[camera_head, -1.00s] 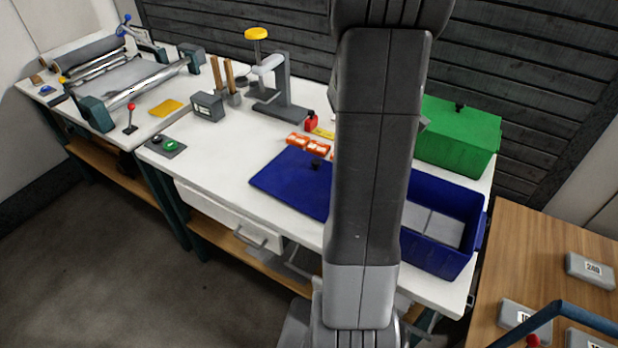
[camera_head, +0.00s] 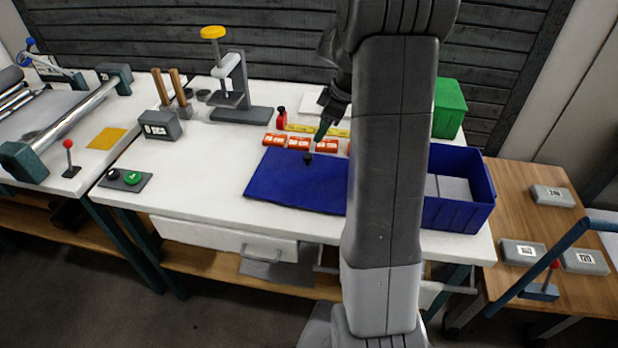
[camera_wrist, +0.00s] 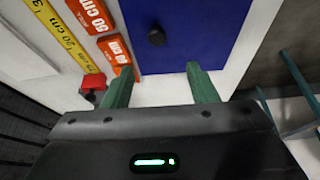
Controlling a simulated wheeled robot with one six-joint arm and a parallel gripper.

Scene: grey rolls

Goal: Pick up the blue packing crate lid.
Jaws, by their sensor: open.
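The blue packing crate lid (camera_head: 290,183) lies flat on the white table, with a small black knob (camera_head: 307,159) on top. My arm hides its right end in the head view. The lid (camera_wrist: 190,30) and its knob (camera_wrist: 156,37) also show in the wrist view. My gripper (camera_head: 322,132) is over the back of the table, behind the lid, near the orange blocks. In the wrist view my gripper (camera_wrist: 160,80) is open and empty, its two green fingers apart, with the knob just beyond the gap between them.
The open blue crate (camera_head: 458,205) stands right of the lid, partly behind my arm. A green crate (camera_head: 449,108) is at the back right. Orange blocks (camera_head: 299,143) and a yellow ruler (camera_head: 300,128) lie behind the lid. A grey press stand (camera_head: 240,95) stands further left.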

